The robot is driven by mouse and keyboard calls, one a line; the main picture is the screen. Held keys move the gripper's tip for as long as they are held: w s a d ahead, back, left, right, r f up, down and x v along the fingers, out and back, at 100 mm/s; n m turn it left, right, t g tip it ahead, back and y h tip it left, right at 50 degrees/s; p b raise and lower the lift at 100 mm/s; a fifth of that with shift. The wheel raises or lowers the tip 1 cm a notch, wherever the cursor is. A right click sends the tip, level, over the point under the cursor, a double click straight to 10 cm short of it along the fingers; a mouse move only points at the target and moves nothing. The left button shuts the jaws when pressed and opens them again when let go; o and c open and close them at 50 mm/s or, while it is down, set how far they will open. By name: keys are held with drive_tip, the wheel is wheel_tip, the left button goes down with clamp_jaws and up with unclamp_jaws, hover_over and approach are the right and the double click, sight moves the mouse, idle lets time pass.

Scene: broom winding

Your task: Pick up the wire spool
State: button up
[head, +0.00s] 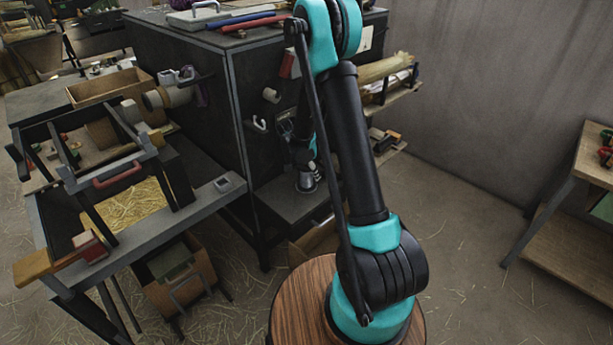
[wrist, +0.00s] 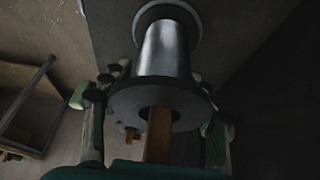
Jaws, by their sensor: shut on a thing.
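The wire spool (wrist: 166,50) is a shiny silver cylinder between two grey round flanges. It fills the middle of the wrist view, with its near flange between the fingers of my gripper (wrist: 156,100). The fingers are shut on it. In the head view, the small silver spool (head: 305,182) shows just below my gripper (head: 304,160), over a low dark shelf (head: 285,203) beside the black cabinet. I cannot tell whether it touches the shelf. A brown wooden strip (wrist: 158,135) shows at the near flange's hole.
The black cabinet (head: 185,80) stands close to the left of my arm. Shelves with straw bundles (head: 385,68) are behind my arm. Another wooden table (head: 595,155) stands at the right. Open floor lies between.

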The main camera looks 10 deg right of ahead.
drive_tip(key=c, duration=0.3)
